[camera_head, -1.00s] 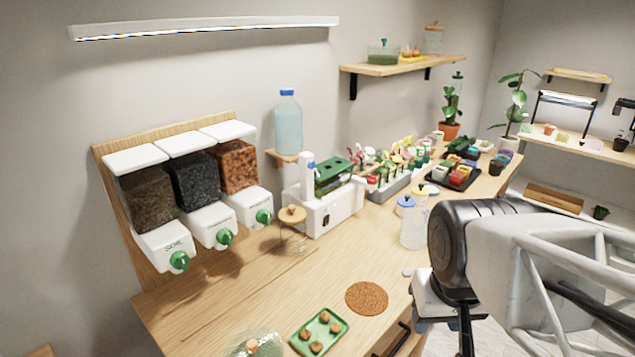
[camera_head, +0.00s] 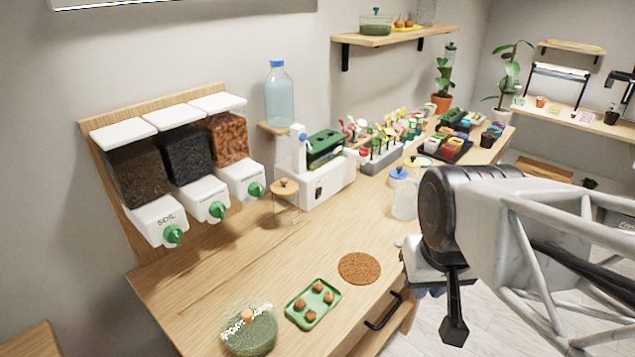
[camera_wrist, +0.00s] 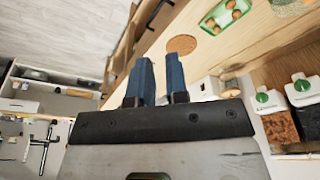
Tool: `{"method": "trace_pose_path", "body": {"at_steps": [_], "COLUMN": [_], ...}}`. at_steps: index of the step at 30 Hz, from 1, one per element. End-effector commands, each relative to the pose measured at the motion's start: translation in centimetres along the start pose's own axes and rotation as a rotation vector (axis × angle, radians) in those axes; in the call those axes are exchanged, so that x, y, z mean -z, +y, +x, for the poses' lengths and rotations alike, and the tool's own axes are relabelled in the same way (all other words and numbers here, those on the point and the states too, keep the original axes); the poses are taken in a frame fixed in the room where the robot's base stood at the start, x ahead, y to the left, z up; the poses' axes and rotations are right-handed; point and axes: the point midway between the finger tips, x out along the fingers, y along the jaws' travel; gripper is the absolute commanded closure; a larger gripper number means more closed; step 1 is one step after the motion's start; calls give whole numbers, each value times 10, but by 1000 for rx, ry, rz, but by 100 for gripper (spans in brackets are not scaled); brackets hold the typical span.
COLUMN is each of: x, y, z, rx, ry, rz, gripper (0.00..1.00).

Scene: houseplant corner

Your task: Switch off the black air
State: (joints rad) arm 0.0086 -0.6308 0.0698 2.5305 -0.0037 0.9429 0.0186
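I see nothing that I can surely name as a black air device. A white machine (camera_head: 318,182) with a green top and a small dark switch (camera_head: 319,193) on its front stands on the wooden counter near the wall. Whether it is the task's device I cannot tell. My gripper (camera_wrist: 158,80) shows two blue fingers with a narrow gap and nothing between them. It hangs beyond the counter's front edge, apart from the machine. In the head view its fingers (camera_head: 430,292) are mostly hidden by my arm.
On the counter (camera_head: 215,290) are a cork mat (camera_head: 360,268), a green tray (camera_head: 313,303), a glass terrarium (camera_head: 250,332), a cork-lidded jar (camera_head: 286,205) and a blue-lidded jug (camera_head: 403,195). Wall dispensers (camera_head: 185,155) hang left. A drawer handle (camera_head: 384,312) juts out in front.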

Motion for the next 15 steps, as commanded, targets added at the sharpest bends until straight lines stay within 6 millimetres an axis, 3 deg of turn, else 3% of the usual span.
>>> {"method": "trace_pose_path", "body": {"at_steps": [3, 15], "x": [3, 33], "y": [-3, -28], "z": [2, 23], "rx": [17, 181], "ry": [-11, -112], "rz": [19, 218], "gripper": [100, 100]}}
